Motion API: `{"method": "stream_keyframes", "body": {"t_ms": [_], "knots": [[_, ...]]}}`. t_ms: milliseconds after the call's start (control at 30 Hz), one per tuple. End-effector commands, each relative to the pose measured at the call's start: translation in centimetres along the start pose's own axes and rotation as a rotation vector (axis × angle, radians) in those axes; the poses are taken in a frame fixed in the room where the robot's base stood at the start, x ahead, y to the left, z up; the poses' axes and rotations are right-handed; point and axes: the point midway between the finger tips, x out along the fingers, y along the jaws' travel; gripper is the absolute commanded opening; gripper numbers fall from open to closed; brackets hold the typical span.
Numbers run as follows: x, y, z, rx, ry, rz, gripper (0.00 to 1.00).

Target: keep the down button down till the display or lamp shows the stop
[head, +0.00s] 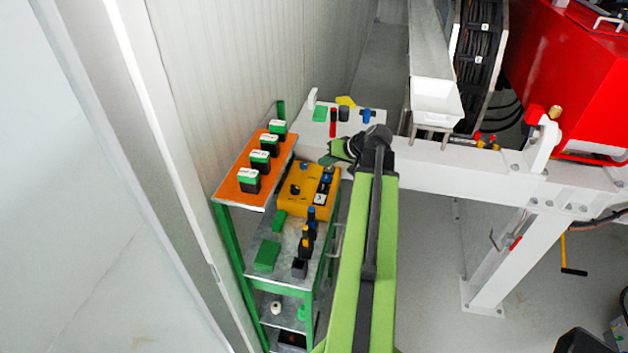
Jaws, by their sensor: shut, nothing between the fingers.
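A yellow control box (292,207) lies on the green-framed shelf cart. On its top are a dark round button (295,190), a blue part at the right edge and a small white panel with a dark mark (320,199), perhaps the display. I cannot tell which control is the down button, and no lit lamp can be made out. My gripper (326,160) is at the end of the light green arm, shut and empty, over the far right edge of the box. Its dark body hides part of that edge. I cannot tell whether the fingertips touch a button.
An orange board (236,187) with several green-and-black labelled blocks is left of the box. Green and black blocks lie on the metal shelf (280,265) in front. A white beam (470,172) and red machine (585,75) stand right. Grey floor is open below the beam.

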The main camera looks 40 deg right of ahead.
Motion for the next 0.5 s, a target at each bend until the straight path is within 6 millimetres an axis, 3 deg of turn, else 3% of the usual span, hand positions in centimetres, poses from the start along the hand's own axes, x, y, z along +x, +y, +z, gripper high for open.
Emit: {"method": "stream_keyframes", "body": {"t_ms": [500], "knots": [[0.01, 0.56, -0.03, 0.003, 0.011, -0.001, 0.00]]}}
